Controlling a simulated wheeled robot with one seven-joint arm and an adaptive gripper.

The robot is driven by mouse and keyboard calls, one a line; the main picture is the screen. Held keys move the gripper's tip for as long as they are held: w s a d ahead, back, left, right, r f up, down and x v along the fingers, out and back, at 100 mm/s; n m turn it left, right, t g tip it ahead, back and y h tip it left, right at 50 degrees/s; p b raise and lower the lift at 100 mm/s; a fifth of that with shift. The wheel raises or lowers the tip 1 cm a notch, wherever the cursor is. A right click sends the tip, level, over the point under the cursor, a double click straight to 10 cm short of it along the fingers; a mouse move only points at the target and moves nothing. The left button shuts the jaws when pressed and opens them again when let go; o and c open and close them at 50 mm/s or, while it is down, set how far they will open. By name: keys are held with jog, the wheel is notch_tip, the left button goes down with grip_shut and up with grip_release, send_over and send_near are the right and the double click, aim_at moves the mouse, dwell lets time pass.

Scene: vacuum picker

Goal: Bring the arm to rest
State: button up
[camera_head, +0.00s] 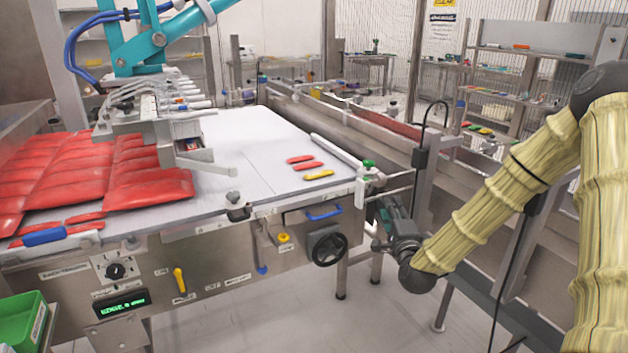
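My arm (490,210), in a pale yellow ribbed sleeve, comes in from the right and slopes down to the left. Its end, my gripper (386,222), is low beside the right end of the machine, just below the level of the conveyor top. It is small and dark in the view, and its fingers cannot be made out clearly. I cannot tell whether it is open or shut, or whether it touches the machine frame.
The conveyor (262,150) carries red packs (150,190) at left and several small red and yellow pieces (318,175) near its right end. A teal picker arm (135,50) hangs above. A handwheel (327,246) and a green crate (22,318) stand in front. Grey floor is free below.

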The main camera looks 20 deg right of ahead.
jog(key=s+a+f+n+g+y+p, duration=0.2)
jog(key=s+a+f+n+g+y, duration=0.25)
jog(key=a+f, duration=0.55)
jog(key=s+a+f+n+g+y+p, duration=0.1)
jog(key=s+a+f+n+g+p, duration=0.25)
jog(key=s+a+f+n, duration=0.55)
jog(key=s+a+f+n+g+p, duration=0.1)
jog(key=s+a+f+n+g, duration=0.1)
jog(key=s, duration=0.7)
jog(key=s+a+f+n+g+p, duration=0.1)
jog(key=s+a+f+n+g, duration=0.2)
jog(key=s+f, duration=0.4)
jog(key=s+a+f+n+g+p, duration=0.1)
jog(key=s+a+f+n+g, duration=0.2)
jog(key=s, duration=0.9)
notch_tip(320, 180, down, 2)
jog(key=a+g+y, duration=0.1)
jog(key=a+g, duration=0.1)
jog(key=shift+g, duration=0.4)
jog(key=shift+o, duration=0.2)
jog(key=shift+a+n, duration=0.2)
jog(key=shift+n, duration=0.05)
